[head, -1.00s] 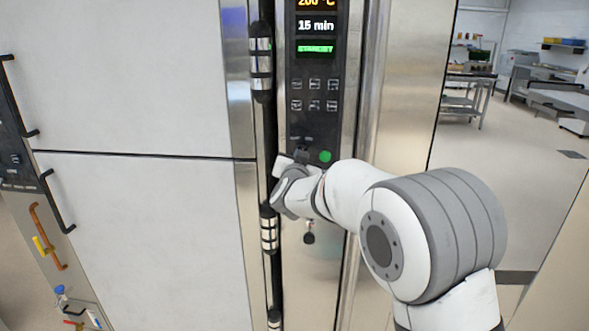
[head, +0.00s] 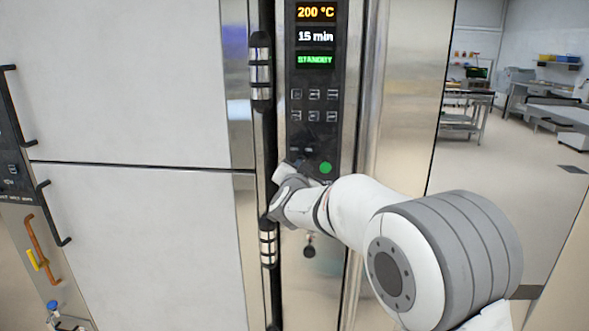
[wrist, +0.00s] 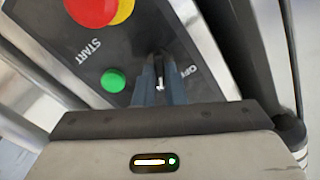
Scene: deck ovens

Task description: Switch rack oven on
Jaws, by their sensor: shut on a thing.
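The rack oven's dark control panel (head: 316,95) stands upright in the head view. Its display (head: 315,59) reads 200 °C, 15 min and STANDBY in green. My gripper (wrist: 161,78) is at the lower part of the panel, its two fingers shut on a switch (wrist: 160,86) beside the word OFF. Most of the switch is hidden between the fingers. The green START button (wrist: 113,80) is left of the fingers in the wrist view. It also shows in the head view (head: 325,168), just above my wrist. My fingertips are hard to make out in the head view.
A red stop button with a yellow ring (wrist: 92,10) is close by in the wrist view. A vertical black and chrome door handle (head: 260,72) runs left of the panel. Large pale oven doors (head: 120,80) fill the left. Open floor and work tables (head: 467,112) are at the right.

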